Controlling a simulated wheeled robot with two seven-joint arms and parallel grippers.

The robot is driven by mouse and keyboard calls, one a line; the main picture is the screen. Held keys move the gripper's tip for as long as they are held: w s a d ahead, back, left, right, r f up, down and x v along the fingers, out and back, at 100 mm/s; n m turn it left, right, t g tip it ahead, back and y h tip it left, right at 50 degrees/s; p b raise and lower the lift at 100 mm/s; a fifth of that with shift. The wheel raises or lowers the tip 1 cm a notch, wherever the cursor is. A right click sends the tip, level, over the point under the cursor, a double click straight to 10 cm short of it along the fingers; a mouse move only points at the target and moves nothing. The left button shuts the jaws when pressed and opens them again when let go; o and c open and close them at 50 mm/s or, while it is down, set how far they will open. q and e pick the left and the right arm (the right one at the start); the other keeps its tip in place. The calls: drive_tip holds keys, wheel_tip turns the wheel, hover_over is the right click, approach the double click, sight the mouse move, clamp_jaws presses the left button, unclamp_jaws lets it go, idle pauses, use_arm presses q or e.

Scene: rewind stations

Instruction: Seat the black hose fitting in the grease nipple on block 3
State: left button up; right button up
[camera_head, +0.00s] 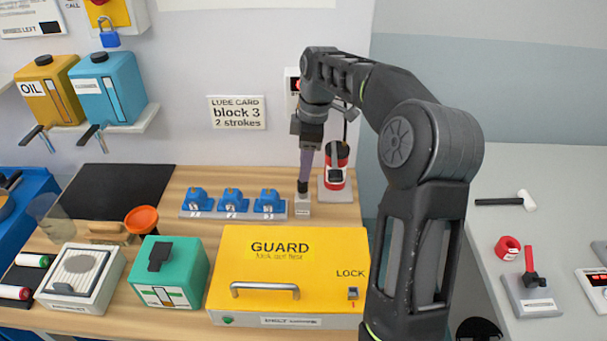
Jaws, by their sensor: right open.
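Three blue blocks sit in a row on a grey strip; their small number labels are hard to read. The rightmost blue block (270,202) appears to be block 3, and its nipple is too small to make out. A black piece that looks like the hose fitting (303,187) stands upright in a small pale holder (303,207), right of the blocks. My right gripper (305,172) points down directly above the fitting, jaws open. The fingers are narrow, and whether they touch the fitting cannot be told. My left gripper is out of view.
A red and black pump (336,170) stands close right of the gripper. The yellow guard box (290,265) is in front. A green box (168,270) and an orange funnel (141,219) are to the left. A lube card (237,112) reads block 3, 2 strokes.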

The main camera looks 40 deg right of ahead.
sight(303, 185)
drive_tip(key=shift+s+a+r, duration=0.1)
drive_tip(key=shift+f, duration=1.35)
drive_tip(key=shift+f+p, duration=0.3)
drive_tip(key=shift+p, duration=0.15)
drive_tip(key=f, duration=0.1)
drive_tip(key=f+p, duration=0.1)
drive_tip(key=f, duration=0.1)
drive_tip(key=shift+w+f, duration=0.3)
drive_tip(key=shift+a+f, duration=0.1)
drive_tip(key=shift+f, duration=0.4)
